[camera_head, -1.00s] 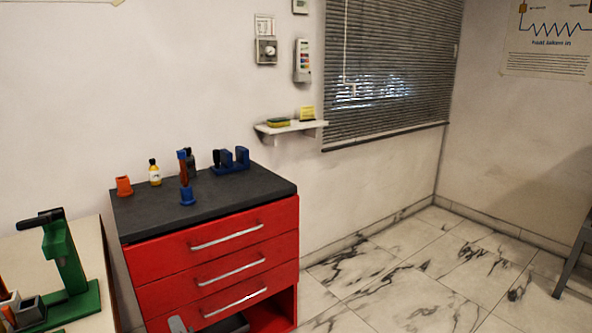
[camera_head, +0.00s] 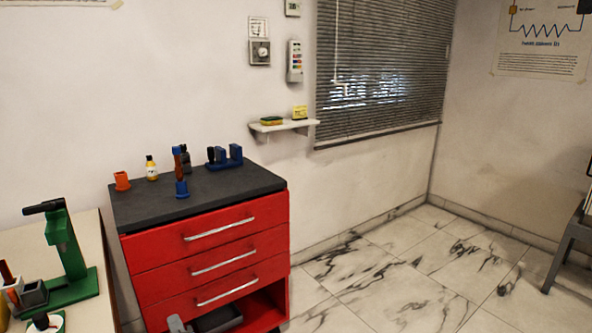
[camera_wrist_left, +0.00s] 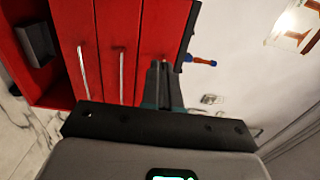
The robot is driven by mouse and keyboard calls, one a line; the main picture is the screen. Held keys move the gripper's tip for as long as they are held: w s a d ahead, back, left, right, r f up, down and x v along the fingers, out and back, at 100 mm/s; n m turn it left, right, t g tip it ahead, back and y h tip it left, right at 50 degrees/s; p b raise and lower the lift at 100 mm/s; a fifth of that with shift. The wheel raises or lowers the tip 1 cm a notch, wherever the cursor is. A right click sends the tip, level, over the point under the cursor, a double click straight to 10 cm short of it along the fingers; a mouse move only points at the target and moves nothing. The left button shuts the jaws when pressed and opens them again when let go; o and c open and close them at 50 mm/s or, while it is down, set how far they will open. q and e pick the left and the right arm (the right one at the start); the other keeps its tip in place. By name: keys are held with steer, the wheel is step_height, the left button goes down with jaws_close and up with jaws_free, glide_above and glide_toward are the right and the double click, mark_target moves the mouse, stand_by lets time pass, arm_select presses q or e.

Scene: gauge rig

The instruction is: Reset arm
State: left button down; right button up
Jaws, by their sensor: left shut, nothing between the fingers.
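My left gripper (camera_head: 177,324) shows only as a small grey piece at the bottom edge of the head view, in front of the red drawer cabinet (camera_head: 215,256). In the left wrist view its fingers (camera_wrist_left: 163,82) are together, with nothing between them. Behind them are the cabinet's red drawer fronts (camera_wrist_left: 110,40) and long handles, turned sideways. I cannot see my right gripper.
On the cabinet's dark top stand an orange cup (camera_head: 122,181), a small bottle (camera_head: 152,168), a blue holder (camera_head: 182,189) and a blue rack (camera_head: 226,158). A green press (camera_head: 68,255) stands on the pale table at left. Marble floor (camera_head: 400,265) at right is clear.

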arm_select(q)
steer(key=s+d+f+n+g+h, duration=0.1)
steer(key=s+d+f+h, duration=0.15)
steer(key=f, duration=0.35)
steer(key=s+d+f+n+g+h, duration=0.1)
steer(key=d+f+h, duration=0.1)
steer(key=f+h, duration=0.25)
steer(key=s+d+f+n+g+h, duration=0.3)
steer(key=s+d+f+n+g, duration=0.1)
steer(key=s+f, duration=0.4)
steer(key=s+d+f+n+g+h, duration=0.3)
steer(key=s+d+f+g, duration=0.1)
steer(key=s+f, duration=0.4)
steer(key=s+d+n+g+h, duration=0.2)
steer(key=s+d+n+g, duration=0.15)
steer(key=s, duration=0.95)
step_height(320, 180, up, 17)
steer(key=p, duration=1.7)
steer(key=shift+w+a+r+g+p, duration=0.15)
steer(key=shift+w+a+g+p, duration=0.05)
steer(key=shift+a+g+p, duration=0.2)
